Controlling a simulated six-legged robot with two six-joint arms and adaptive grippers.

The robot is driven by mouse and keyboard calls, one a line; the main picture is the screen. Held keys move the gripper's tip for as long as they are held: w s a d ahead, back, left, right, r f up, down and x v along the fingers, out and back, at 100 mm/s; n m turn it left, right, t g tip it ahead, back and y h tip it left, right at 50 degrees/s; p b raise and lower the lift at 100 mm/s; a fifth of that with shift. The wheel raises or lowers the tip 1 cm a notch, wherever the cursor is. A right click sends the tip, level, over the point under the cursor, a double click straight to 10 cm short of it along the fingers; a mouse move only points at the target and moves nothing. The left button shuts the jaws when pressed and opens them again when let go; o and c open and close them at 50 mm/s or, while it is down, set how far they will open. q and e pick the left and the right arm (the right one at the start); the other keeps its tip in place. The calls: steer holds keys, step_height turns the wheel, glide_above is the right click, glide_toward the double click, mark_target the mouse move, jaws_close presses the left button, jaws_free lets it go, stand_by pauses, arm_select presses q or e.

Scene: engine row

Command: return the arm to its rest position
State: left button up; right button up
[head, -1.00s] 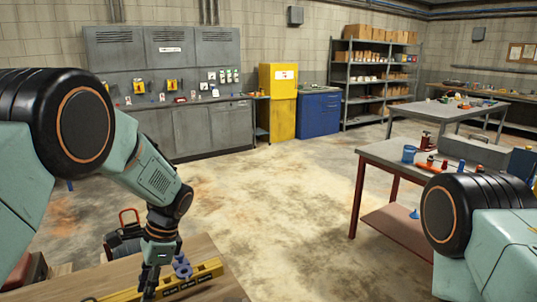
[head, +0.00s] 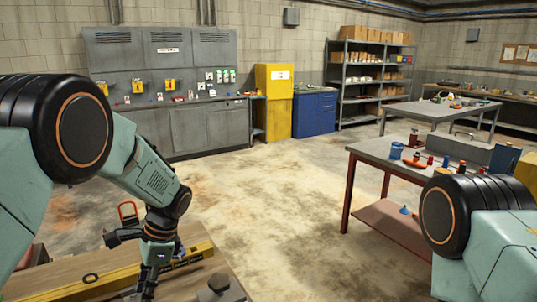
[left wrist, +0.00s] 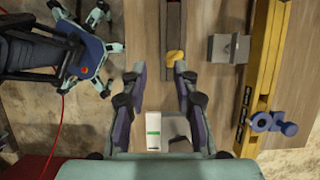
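My left arm comes down from the left in the head view, and its gripper (head: 148,284) hangs over a wooden bench top (head: 190,283). In the left wrist view the left gripper (left wrist: 158,72) points down with its fingers wide apart. A white and green container (left wrist: 153,130) shows between the lower parts of the fingers, and nothing is clamped. My right arm shows only at its shoulder at the right edge of the head view; its gripper is out of view.
A yellow level (head: 105,278) lies on the bench, with a blue part (left wrist: 272,123) beside it. A grey block (left wrist: 228,48) and a dark bar (left wrist: 173,35) also lie there. A red-legged table (head: 368,153) stands right; open floor (head: 270,190) lies between.

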arm_select(q)
steer(key=s+d+f+n+h, duration=0.2)
steer(key=s+f, duration=0.6)
steer(key=f, duration=0.1)
steer(key=s+d+f+n+h, duration=0.1)
steer(key=s+d+f+n, duration=0.15)
steer(key=s+f, duration=0.6)
steer(key=s+f+n+t, duration=0.15)
steer(key=s+n, duration=0.55)
steer(key=s, duration=1.1)
step_height(320, 180, down, 17)
steer(key=b, duration=1.8)
steer(key=shift+s+f+t+h, duration=0.2)
steer(key=shift+t+h, duration=0.1)
steer(key=shift+t, duration=0.15)
arm_select(e)
step_height(320, 180, down, 18)
steer(key=shift+s+d, duration=0.15)
steer(key=shift+d, duration=0.05)
